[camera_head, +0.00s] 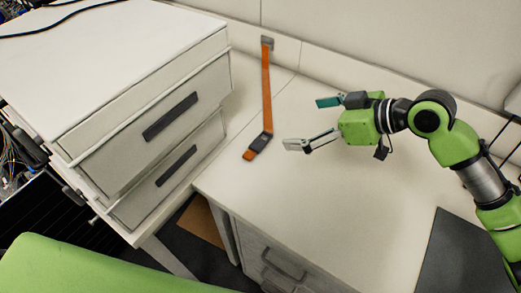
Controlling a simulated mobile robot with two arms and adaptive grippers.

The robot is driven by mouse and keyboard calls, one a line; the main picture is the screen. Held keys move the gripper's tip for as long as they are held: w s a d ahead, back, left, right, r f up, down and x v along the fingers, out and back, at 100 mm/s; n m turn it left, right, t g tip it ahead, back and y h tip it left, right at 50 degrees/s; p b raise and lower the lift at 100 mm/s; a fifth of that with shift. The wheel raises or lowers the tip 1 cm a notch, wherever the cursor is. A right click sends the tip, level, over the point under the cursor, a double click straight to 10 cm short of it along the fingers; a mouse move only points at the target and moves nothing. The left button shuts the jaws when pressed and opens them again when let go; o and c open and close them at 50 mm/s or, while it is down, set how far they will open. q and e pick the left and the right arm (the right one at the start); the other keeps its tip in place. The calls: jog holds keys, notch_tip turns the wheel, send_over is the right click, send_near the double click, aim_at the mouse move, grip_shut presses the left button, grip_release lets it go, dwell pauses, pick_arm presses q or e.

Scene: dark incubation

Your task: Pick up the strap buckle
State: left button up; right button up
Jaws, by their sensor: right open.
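An orange strap (267,92) runs down from a grey anchor (267,43) at the back wall onto the white table. Its dark grey strap buckle (260,142) lies near the strap's lower end, with a short orange tail (249,155) below it. My right gripper (308,124) is open and empty, a little to the right of the buckle and apart from it. Its two fingers point left toward the strap. My left gripper is not in view.
A white drawer cabinet (150,95) with dark handles stands left of the strap. The white table (330,195) is bare in front of my right gripper. A dark panel (450,260) lies at the lower right. Cables are at the far left.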

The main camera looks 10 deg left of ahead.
notch_tip(320, 180, down, 7)
jog(key=b, duration=0.5)
send_near(259, 145)
jog(key=x, duration=0.2)
jog(key=shift+w+a, duration=0.2)
jog(key=shift+a, duration=0.2)
jog(key=shift+w+a+f+p, duration=0.15)
jog(key=shift+a+f+p, duration=0.25)
jog(key=shift+a+p, duration=0.05)
jog(key=x, duration=0.4)
jog(key=shift+f+p, duration=0.15)
jog(key=shift+p, duration=0.25)
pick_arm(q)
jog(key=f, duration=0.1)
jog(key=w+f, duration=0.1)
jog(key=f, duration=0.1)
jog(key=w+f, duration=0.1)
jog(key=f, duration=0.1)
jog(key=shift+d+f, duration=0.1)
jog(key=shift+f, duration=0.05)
pick_arm(e)
jog(key=shift+d, duration=0.1)
jog(key=c, duration=1.2)
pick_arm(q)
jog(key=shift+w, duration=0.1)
